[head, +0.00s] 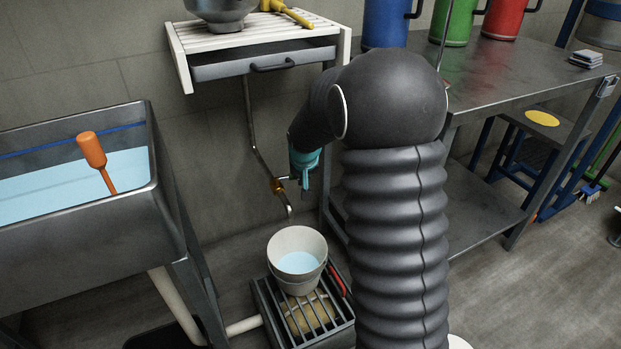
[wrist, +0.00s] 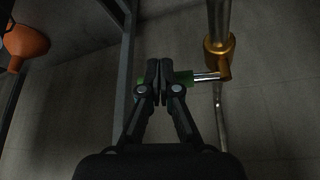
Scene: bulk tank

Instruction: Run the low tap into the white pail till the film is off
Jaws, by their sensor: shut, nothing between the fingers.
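The low tap has a brass valve body (head: 279,186) on a thin wall pipe, with a bent spout (head: 289,209) above the white pail (head: 284,243). The pail stands upright on a slatted grate and holds pale blue liquid. I see no clear stream, and cannot make out a film. In the wrist view the brass valve (wrist: 217,60) has a silver stem leading to a green handle (wrist: 184,77). My gripper (wrist: 158,68) is shut and empty in front of that handle, partly hiding it; contact is unclear. It also shows right of the valve in the head view (head: 305,188).
A steel trough (head: 150,178) with pale blue liquid and an orange-handled tool (head: 91,150) stands at left. A slatted shelf (head: 235,40) with a drawer is above the tap. A metal table (head: 500,85) with coloured canisters is at right. A red bar (head: 337,280) lies beside the pail.

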